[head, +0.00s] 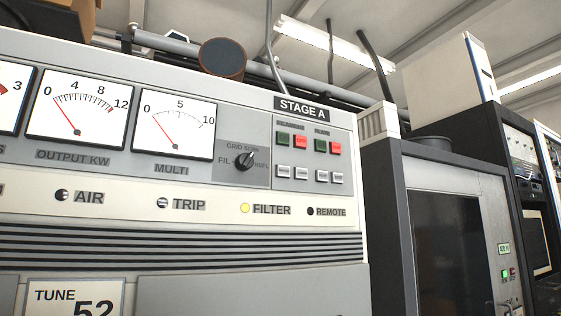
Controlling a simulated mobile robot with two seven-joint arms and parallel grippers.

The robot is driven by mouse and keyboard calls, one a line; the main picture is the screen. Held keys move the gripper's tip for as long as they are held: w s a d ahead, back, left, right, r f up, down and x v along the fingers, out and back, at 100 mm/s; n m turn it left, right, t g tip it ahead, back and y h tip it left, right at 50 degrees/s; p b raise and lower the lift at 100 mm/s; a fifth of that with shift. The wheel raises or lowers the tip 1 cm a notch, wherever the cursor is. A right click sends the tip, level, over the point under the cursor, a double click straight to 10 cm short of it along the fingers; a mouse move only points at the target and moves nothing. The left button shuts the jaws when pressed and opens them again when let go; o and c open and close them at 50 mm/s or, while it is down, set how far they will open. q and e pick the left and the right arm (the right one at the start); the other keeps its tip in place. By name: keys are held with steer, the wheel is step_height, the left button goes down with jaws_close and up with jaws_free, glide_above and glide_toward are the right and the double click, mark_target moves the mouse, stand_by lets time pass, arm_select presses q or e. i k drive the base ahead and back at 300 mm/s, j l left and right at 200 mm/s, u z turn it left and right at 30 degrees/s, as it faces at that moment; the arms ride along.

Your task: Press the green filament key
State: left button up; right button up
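The key panel sits below the STAGE A sign (302,108) at the right of the near cabinet's front. It has a left pair with a green key (283,138) and a red key (299,141), and a right pair with another green key (320,145) and red key (336,148). The small labels above the pairs are blurred. The longer left label looks like the filament one, but I cannot read it surely. Whether any key is pressed cannot be told. Neither of my grippers is in view.
Several pale grey keys (300,171) sit under the coloured ones. A selector knob (244,161) and meters (172,127) are to their left. The FILTER lamp (245,208) glows yellow. A dark-framed cabinet (380,220) stands to the right. Nothing blocks the view of the keys.

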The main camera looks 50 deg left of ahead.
mark_target(283, 138)
steer(key=u, duration=1.35)
